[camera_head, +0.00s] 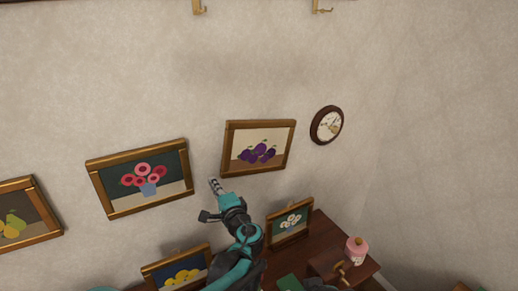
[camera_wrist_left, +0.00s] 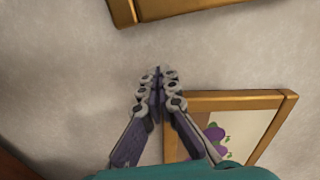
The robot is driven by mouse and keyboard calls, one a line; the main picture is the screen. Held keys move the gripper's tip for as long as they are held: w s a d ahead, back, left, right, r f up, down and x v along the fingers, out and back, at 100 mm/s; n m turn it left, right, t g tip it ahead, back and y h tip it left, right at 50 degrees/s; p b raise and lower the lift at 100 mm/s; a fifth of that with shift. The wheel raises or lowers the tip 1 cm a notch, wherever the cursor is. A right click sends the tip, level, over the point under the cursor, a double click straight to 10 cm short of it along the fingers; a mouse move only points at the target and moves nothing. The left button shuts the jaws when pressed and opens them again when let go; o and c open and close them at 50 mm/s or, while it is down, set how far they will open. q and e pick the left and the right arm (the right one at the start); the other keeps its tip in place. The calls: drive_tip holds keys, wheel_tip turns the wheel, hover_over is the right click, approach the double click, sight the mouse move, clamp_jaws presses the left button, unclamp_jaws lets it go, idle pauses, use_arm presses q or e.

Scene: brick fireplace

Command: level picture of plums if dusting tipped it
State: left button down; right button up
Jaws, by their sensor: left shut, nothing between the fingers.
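The picture of plums (camera_head: 258,147) hangs on the wall in a gold-brown frame, right of the flower picture. In the head view its top edge looks nearly level and its sides lean; from this angle I cannot tell if it is truly tipped. My left gripper (camera_head: 215,186) is shut and empty, with its tips just left of and below the frame's lower left corner. In the left wrist view the shut fingers (camera_wrist_left: 158,75) show beside the plum picture (camera_wrist_left: 262,118), partly hidden by a finger. I cannot tell whether they touch it.
Below, smaller framed pictures (camera_head: 290,221) (camera_head: 175,268) and a pink jar (camera_head: 356,250) stand near dark wooden furniture (camera_head: 325,234).

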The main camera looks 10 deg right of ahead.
use_arm(q)
drive_tip(key=shift+w+d, duration=0.25)
drive_tip(key=shift+d, duration=0.55)
drive_tip(key=shift+w+d, duration=0.25)
drive_tip(key=shift+d, duration=0.5)
drive_tip(key=shift+w+d, duration=0.25)
drive_tip(key=shift+d, duration=0.55)
idle(1.9)
drive_tip(key=shift+a, duration=0.15)
drive_tip(key=shift+s+a, duration=0.35)
drive_tip(key=shift+a, duration=0.45)
approach(225, 177)
drive_tip(key=shift+s+a, duration=0.2)
drive_tip(key=shift+a, duration=0.6)
